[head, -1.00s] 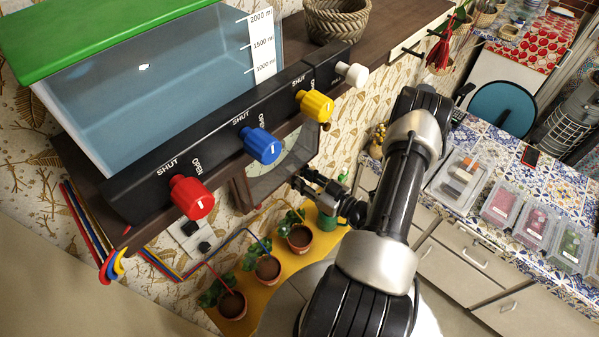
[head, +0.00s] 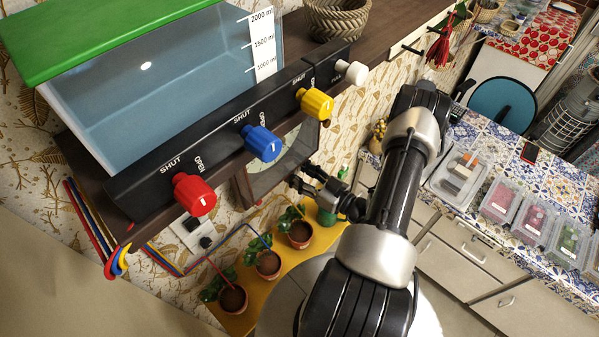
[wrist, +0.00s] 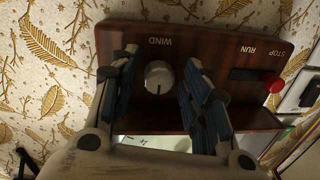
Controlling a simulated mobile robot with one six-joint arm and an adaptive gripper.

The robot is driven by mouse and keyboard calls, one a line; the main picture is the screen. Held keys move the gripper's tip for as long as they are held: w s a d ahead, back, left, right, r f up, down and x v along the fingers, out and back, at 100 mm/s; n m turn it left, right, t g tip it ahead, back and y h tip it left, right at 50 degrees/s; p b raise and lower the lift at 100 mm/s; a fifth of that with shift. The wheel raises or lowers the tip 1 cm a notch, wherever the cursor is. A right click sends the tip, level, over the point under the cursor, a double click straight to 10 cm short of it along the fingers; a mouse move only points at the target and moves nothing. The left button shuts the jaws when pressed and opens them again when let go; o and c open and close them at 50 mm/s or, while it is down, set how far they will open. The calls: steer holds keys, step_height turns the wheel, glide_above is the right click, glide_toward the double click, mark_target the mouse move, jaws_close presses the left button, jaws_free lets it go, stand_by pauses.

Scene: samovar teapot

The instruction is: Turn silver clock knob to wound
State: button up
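The silver clock knob (wrist: 159,77) sits under the WIND label on the brown wooden clock case (wrist: 215,42), which appears upside down in the wrist view. A pointer mark on the knob faces down in that picture. My gripper (wrist: 160,64) is open, with one finger to each side of the knob and visible gaps between. I cannot tell how deep the fingertips reach relative to the knob. In the head view my gripper (head: 300,176) is beside the clock (head: 274,172) under the shelf; the silver knob is hidden there.
A red switch (wrist: 273,83) is on the same case, beside the STOP and RUN labels. Above the clock, a black panel (head: 225,142) carries red, blue, yellow and white knobs below a water tank (head: 165,75). Potted plants (head: 268,264) stand below.

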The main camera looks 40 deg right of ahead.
stand_by(0.3)
steer(key=s+d, duration=0.2)
steer(key=s, duration=1)
steer(key=shift+w+a+r, duration=0.1)
steer(key=shift+w, duration=0.05)
